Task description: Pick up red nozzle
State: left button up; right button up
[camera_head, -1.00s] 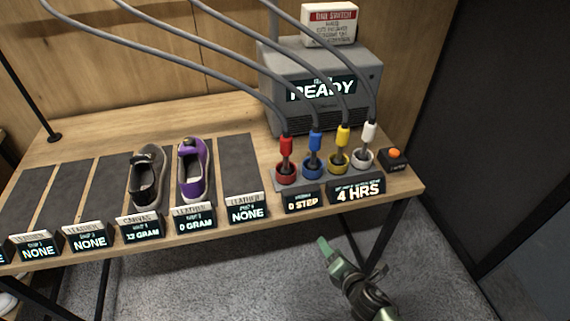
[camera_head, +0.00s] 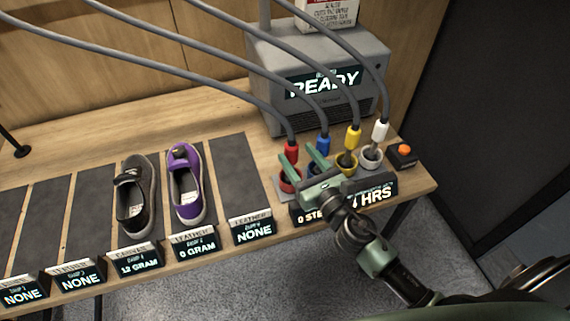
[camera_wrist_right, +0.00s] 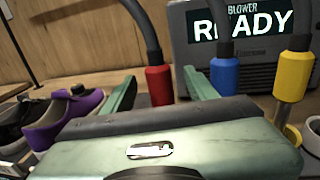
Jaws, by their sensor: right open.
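The red nozzle (camera_head: 291,151) stands upright in its red cup (camera_head: 287,186) on the table, with a grey hose rising from its top. My right gripper (camera_head: 301,161) is open and empty at the red and blue cups, its fingers pointing toward the nozzles. The lower end of the nozzle is hidden behind my gripper there. My left gripper is not in view.
Blue (camera_head: 323,145), yellow (camera_head: 353,138) and white (camera_head: 380,131) nozzles stand in a row to the right. A grey blower box (camera_head: 290,55) is behind them. A black shoe (camera_head: 138,200) and a purple shoe (camera_head: 184,190) lie to the left. Display labels line the front edge.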

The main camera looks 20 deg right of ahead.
jog(key=shift+w+a+r+p, duration=0.15)
jog(key=shift+w+r+p, duration=0.15)
jog(key=shift+w, duration=0.3)
jog(key=w, duration=0.3)
jog(key=w+a+p, duration=0.1)
jog(key=w, duration=0.1)
jog(key=shift+w+a+f, duration=0.1)
jog(key=shift+f, duration=0.15)
grip_shut()
dwell(0.7)
